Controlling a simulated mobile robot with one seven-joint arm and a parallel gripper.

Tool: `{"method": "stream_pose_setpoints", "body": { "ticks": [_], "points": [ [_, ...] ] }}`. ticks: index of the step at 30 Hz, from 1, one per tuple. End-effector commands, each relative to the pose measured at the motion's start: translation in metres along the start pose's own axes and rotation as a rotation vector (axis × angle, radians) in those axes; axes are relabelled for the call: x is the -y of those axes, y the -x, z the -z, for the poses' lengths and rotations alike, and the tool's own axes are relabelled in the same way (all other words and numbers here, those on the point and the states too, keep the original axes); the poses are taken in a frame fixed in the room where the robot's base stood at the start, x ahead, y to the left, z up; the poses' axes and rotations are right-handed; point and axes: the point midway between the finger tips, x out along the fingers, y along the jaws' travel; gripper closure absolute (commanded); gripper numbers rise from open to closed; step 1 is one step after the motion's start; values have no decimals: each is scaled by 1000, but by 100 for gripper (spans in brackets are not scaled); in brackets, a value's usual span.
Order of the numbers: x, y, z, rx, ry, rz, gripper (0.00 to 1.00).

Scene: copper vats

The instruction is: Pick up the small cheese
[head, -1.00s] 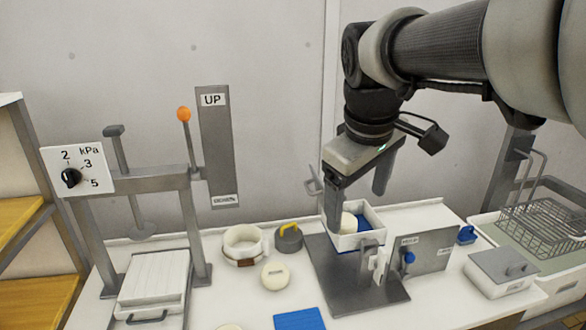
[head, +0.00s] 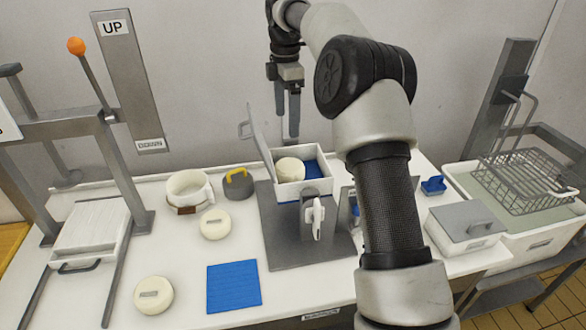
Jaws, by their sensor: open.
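Three pale round cheeses are in view. One cheese (head: 290,170) sits in an open white box (head: 304,188) on a grey stand. A second cheese (head: 215,224) lies on the white table in front of the white ring mould, and a third cheese (head: 153,295) lies nearer, at the front left. Their differing distances make it hard to tell which is the small one. My gripper (head: 287,124) points down, open and empty, above and behind the white box, apart from every cheese.
A white ring mould (head: 187,187) and a grey weight with a yellow handle (head: 238,183) stand left of the box. A blue mat (head: 233,287) lies in front. The box's raised lid (head: 259,137) is close to my gripper. A press stands left, and a wire basket (head: 525,174) right.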

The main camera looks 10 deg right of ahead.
Motion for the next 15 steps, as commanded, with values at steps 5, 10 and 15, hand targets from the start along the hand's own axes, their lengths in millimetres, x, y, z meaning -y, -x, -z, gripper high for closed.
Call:
{"method": "stream_pose_setpoints", "body": {
  "ticks": [5, 10, 15],
  "points": [
    [-5, -16, -3, -9, 34, 12, 19],
    [-4, -47, -3, -9, 35, 15, 19],
    [-3, -84, -3, -10, 35, 15, 19]
  ]
}}
